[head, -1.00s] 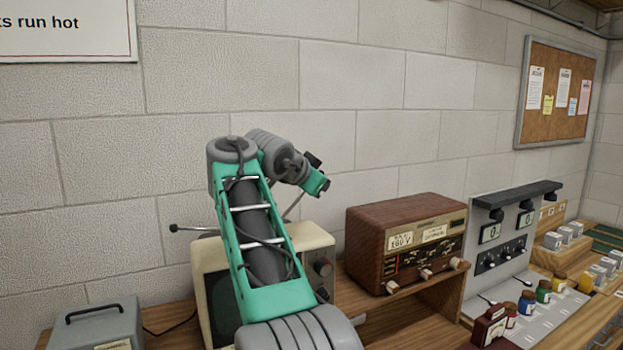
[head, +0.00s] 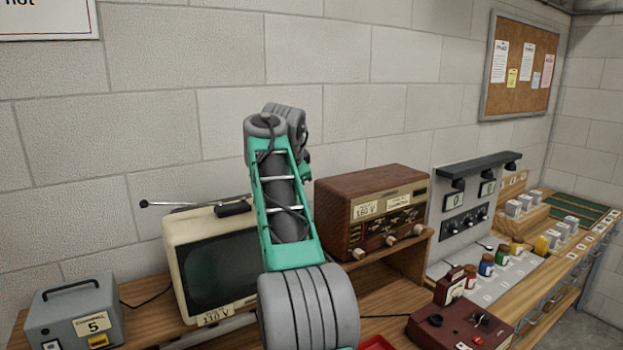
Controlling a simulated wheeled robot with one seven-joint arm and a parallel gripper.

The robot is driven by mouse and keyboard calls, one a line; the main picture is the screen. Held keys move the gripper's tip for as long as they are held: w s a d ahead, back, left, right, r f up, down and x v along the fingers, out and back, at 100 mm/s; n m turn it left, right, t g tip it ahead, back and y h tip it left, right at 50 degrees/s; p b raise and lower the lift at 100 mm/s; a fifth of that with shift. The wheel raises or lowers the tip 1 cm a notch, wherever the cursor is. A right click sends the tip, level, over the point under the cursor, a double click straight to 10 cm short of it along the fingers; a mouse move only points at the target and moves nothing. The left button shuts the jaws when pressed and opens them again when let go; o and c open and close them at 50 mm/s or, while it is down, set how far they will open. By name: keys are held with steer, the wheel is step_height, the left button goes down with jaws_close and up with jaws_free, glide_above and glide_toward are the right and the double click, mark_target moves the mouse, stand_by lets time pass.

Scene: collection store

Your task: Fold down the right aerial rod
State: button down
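The cream television (head: 178,255) with a dark screen stands on the wooden bench, partly behind my arm. Its left aerial rod (head: 170,205) lies low, almost level, reaching left to a dark round tip. A dark aerial base (head: 233,209) sits on top of the set. The right aerial rod cannot be made out; my arm covers that area. My gripper is mostly behind my own arm, with only a small teal part (head: 306,160) showing right of the arm; its fingertips are hidden, so I cannot tell its opening or whether it touches the rod.
A wooden radio (head: 375,205) stands close right of the television, on a raised shelf. A grey box with a handle (head: 75,315) is at the left. A dark red instrument (head: 460,328) is at front right, with jars and a meter panel (head: 463,215) beyond.

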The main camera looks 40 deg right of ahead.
steer(key=shift+f, duration=0.15)
steer(key=c, duration=1.7)
jaws_free()
steer(key=shift+s, duration=0.15)
steer(key=shift+o, duration=0.5)
steer(key=shift+d, duration=0.2)
steer(key=p+v, duration=0.2)
steer(key=v, duration=0.6)
